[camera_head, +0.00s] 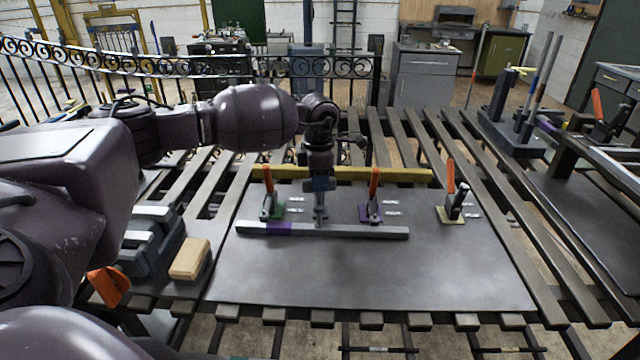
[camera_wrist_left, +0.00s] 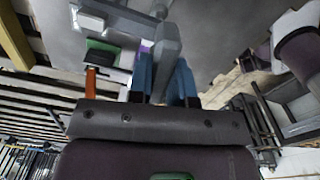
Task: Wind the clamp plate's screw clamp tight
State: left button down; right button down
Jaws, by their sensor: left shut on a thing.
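The clamp plate (camera_head: 400,270) is a dark grey sheet on the slatted bench. Along its back stand three clamps with upright orange handles: a green-based one (camera_head: 268,203), a purple-based one (camera_head: 371,208) and a yellow-based one (camera_head: 452,208). I cannot tell which one, if any, is the screw clamp. A grey bar (camera_head: 375,231) with a purple band lies left to right in front of them. My right gripper is not seen.
A yellow bar (camera_head: 400,174) runs behind the clamps. A wooden block (camera_head: 190,259) and a grey fixture (camera_head: 150,240) stand left of the plate. A rack of upright rods (camera_head: 515,120) stands at the back right. The plate's front is bare.

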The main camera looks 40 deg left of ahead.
pick_arm(q)
jog(key=m+b, duration=0.1)
jog(key=m, duration=0.2)
jog(key=shift+w+m, duration=0.1)
jog(key=shift+m, duration=0.2)
jog(key=m+b, duration=0.1)
jog(key=m, duration=0.1)
jog(key=shift+m, duration=0.4)
jog(key=m+b, duration=0.2)
jog(key=m, duration=0.1)
jog(key=shift+m, duration=0.3)
jog(key=shift+r+m+b, duration=0.1)
jog(key=shift+m+b, duration=0.35)
jog(key=shift+m, duration=0.75)
jog(key=shift+r+m+b, duration=0.1)
jog(key=shift+m+b, duration=0.25)
jog(key=shift+m, duration=0.65)
jog(key=shift+r+m, duration=0.15)
jog(key=shift+m, duration=0.45)
jog(key=c, duration=1)
grip_release()
jog(key=shift+c, duration=0.2)
jog(key=shift+f, duration=0.2)
